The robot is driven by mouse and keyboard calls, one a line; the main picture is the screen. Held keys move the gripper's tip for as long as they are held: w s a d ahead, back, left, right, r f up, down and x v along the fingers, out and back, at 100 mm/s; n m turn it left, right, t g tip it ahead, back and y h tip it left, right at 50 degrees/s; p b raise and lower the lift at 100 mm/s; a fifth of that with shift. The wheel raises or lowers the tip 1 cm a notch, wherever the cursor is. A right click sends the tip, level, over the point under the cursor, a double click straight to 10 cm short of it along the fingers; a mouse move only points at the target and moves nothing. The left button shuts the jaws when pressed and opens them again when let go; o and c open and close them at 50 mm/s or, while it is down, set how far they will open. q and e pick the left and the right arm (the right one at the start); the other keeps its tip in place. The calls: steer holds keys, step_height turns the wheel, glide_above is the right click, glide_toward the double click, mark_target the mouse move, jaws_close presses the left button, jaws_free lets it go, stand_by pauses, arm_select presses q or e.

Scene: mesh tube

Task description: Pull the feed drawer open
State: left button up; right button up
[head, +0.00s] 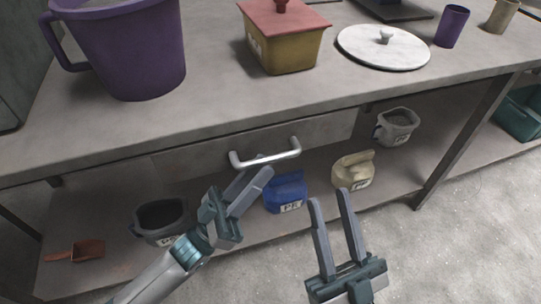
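The feed drawer (318,132) is a grey front under the edge of the table, flush with it as far as I can tell. Its silver bar handle (268,160) stands out from the front near the middle of the view. My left gripper (254,182) is just below and left of the handle, its fingers pointing up toward it; a gap shows between the fingers and nothing is held. I cannot tell whether a fingertip touches the handle. My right gripper (330,196) is open and empty, in front of the lower shelf, right of and below the handle.
On the tabletop (215,110) stand a purple bucket (130,50), a yellow box with a red lid (285,45) and a white round lid (384,46). The shelf below holds a blue jug (284,192), a cream jug (352,170), grey containers and a red scoop (76,251). A table leg (462,140) stands right.

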mark_target(271, 156)
arm_select(q)
steer(key=shift+x, duration=2.1)
jaws_close()
